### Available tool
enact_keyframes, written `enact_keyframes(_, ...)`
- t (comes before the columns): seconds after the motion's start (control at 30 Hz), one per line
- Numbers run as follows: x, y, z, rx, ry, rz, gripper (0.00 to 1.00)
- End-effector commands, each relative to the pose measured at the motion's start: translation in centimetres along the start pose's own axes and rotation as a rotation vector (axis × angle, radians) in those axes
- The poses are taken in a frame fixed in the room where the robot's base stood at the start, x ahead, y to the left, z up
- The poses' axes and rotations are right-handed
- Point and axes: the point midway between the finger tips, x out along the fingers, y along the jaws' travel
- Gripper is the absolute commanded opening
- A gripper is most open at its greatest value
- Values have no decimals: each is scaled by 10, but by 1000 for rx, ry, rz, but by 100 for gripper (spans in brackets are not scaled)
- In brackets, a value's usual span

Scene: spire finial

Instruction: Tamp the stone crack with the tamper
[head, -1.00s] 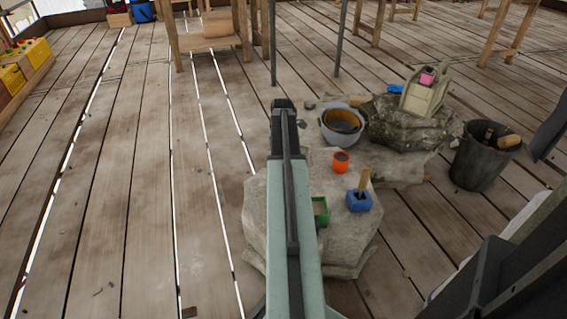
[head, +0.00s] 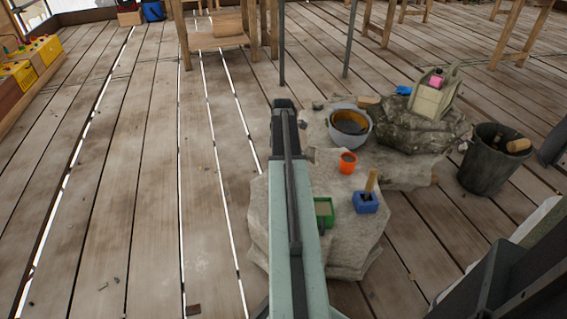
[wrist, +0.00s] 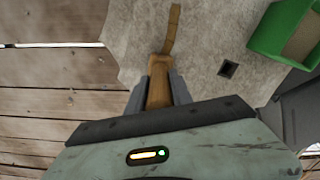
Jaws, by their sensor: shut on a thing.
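My gripper (wrist: 161,86) is shut on the tan wooden tool, taken to be the tamper (wrist: 170,42), whose narrow shaft points away over the pale stone block (wrist: 205,25). I cannot tell whether its end touches the stone. A small dark square recess (wrist: 228,68) shows in the stone, right of the tool and apart from it; it may be the crack. In the head view the stone block (head: 345,235) lies partly behind my arm, which hides my gripper and the held tool.
A green box (head: 323,208) sits on the stone and also shows in the wrist view (wrist: 281,27). A blue block (head: 366,203) with an upright wooden handle and an orange cup (head: 347,163) stand nearby. Behind are a grey bowl (head: 362,138) and a dark bucket (head: 486,160). Planks at left are open.

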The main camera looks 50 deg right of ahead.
Motion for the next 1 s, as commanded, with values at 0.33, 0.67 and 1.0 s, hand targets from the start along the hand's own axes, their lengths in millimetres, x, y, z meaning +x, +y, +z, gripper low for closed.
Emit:
enact_keyframes(0.33,0,7,-12,-1,2,3,0)
enact_keyframes(0.67,-1,12,-21,0,1,2,0)
enact_keyframes(1.0,-2,12,-22,1,0,0,0)
